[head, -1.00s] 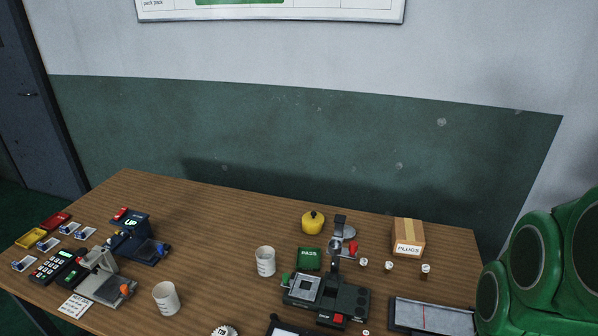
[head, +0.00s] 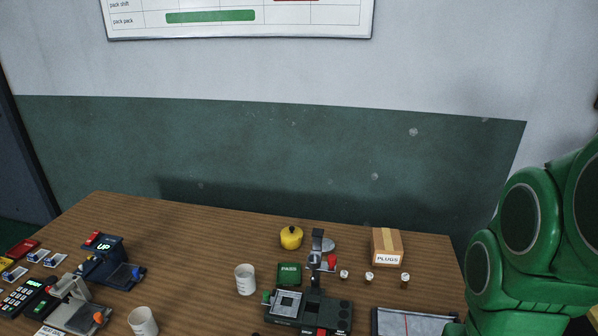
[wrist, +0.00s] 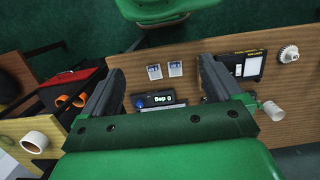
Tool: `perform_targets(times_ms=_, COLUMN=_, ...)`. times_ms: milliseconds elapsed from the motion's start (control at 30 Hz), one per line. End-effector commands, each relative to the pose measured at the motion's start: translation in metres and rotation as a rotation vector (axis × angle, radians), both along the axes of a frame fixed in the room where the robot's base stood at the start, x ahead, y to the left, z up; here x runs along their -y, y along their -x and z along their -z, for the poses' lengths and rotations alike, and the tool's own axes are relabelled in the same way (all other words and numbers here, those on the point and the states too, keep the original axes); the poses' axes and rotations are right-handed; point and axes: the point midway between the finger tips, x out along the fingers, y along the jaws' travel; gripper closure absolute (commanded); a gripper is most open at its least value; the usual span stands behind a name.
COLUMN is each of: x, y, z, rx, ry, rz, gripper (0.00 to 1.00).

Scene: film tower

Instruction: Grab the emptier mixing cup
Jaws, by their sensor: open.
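Two white mixing cups with markings stand upright on the wooden table in the head view. One cup (head: 245,280) is near the middle, left of the green PASS pad (head: 289,273). The other cup (head: 143,321) is nearer the front edge and partly cut off by the frame. How full each is cannot be told. A whitish cup-like object (wrist: 272,111) lies to the right of the right finger there.
A black device (head: 309,311) with a red-tipped lever stands right of the middle cup. A yellow pot (head: 291,237) and a PLUGS box (head: 387,246) stand behind. Blue (head: 112,262) and grey (head: 74,303) presses stand left. Open tabletop (head: 190,240) lies behind the cups.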

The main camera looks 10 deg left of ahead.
Motion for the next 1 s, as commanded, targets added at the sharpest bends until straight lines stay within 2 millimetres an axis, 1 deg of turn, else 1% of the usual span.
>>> perform_targets(times_ms=367, x=-0.011, y=-0.044, z=0.006, rx=0.089, ry=0.013, rz=-0.069, gripper=0.07)
perform_targets(times_ms=567, x=-0.024, y=-0.080, z=0.009, rx=0.171, ry=0.018, rz=-0.128, gripper=0.07)
perform_targets(times_ms=633, x=-0.033, y=-0.097, z=0.011, rx=0.210, ry=0.018, rz=-0.156, gripper=0.07)
perform_targets(times_ms=767, x=-0.057, y=-0.136, z=0.014, rx=0.300, ry=0.012, rz=-0.227, gripper=0.07)
perform_targets(times_ms=800, x=-0.068, y=-0.150, z=0.015, rx=0.336, ry=0.006, rz=-0.252, gripper=0.07)
perform_targets(times_ms=867, x=-0.086, y=-0.169, z=0.016, rx=0.386, ry=-0.004, rz=-0.291, gripper=0.07)
perform_targets(times_ms=900, x=-0.098, y=-0.182, z=0.017, rx=0.420, ry=-0.011, rz=-0.317, gripper=0.07)
perform_targets(times_ms=967, x=-0.118, y=-0.200, z=0.018, rx=0.470, ry=-0.025, rz=-0.357, gripper=0.07)
perform_targets(times_ms=1000, x=-0.133, y=-0.210, z=0.018, rx=0.502, ry=-0.036, rz=-0.382, gripper=0.07)
